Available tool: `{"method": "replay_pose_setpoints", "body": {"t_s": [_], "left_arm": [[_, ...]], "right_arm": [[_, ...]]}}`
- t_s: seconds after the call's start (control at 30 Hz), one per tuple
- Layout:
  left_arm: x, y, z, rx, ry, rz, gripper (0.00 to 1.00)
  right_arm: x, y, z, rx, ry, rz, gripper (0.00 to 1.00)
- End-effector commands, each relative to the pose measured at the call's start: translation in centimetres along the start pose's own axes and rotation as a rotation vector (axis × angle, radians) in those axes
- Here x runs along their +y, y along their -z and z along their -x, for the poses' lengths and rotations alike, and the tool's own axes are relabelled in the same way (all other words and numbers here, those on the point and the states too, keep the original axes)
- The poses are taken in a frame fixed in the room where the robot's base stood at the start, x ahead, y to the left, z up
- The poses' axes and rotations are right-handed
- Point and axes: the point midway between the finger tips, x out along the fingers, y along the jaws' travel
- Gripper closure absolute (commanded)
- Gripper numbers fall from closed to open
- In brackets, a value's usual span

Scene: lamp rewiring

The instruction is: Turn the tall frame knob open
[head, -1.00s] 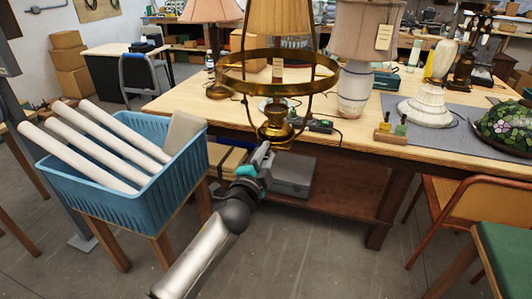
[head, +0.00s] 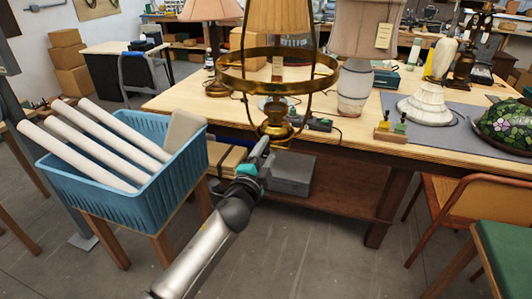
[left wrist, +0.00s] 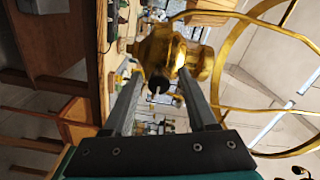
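The tall brass frame lamp (head: 277,130) stands at the near edge of the wooden workbench, with a wide brass ring around its pleated shade. In the left wrist view its brass body (left wrist: 172,50) fills the upper middle. A small dark knob (left wrist: 158,86) sticks out from the body toward the camera. My left gripper (head: 266,147) is close below and in front of the lamp's base. In the left wrist view its two fingers (left wrist: 160,76) are apart, with the knob showing in the gap. Contact with the knob cannot be told. My right gripper is not in view.
A blue basket (head: 125,195) with white rolls stands left of my left arm. Other lamps stand on the workbench (head: 180,97), including a beige-shaded one (head: 355,90) right of the frame lamp. A grey box (head: 292,175) sits on the shelf below. Chairs stand at the right.

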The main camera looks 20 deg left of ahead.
Motion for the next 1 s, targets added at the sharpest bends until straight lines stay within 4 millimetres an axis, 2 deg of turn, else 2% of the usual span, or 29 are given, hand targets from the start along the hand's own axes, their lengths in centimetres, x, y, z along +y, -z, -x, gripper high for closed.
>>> {"method": "replay_pose_setpoints", "body": {"t_s": [0.27,0.43,1.0], "left_arm": [[0.1,0.0,0.1,-0.001,-0.001,0.002,0.4],[0.1,-0.1,1.2,-0.002,-0.002,0.001,0.4],[0.1,-0.1,10.3,-0.002,-0.002,0.001,0.4]], "right_arm": [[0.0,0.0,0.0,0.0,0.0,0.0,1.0],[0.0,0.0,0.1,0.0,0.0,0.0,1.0],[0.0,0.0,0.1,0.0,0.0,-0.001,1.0]]}}
